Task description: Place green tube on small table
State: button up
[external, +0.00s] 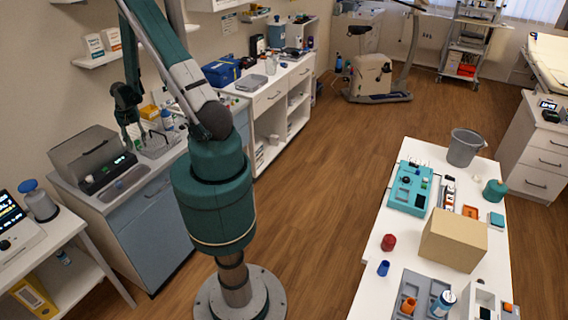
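My gripper (132,138) hangs at the upper left, over the counter by the sink. It is small and dark here, and I cannot tell whether its fingers are open or shut, or whether they hold anything. No green tube can be made out for certain. A short teal-green cylinder (494,190) stands on the long white table at the right, far from my gripper. Which table is the small one is not clear. A low white table (75,262) stands at the lower left.
The white table at the right also holds a grey bucket (465,147), a teal device (410,188), a cardboard box (453,240) and a grey tray (411,285). A grey lidded machine (92,158) sits on the left counter. The wooden floor between is clear.

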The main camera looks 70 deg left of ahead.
jog(key=shift+f, duration=0.35)
dwell(0.4)
jog(key=c, duration=0.9)
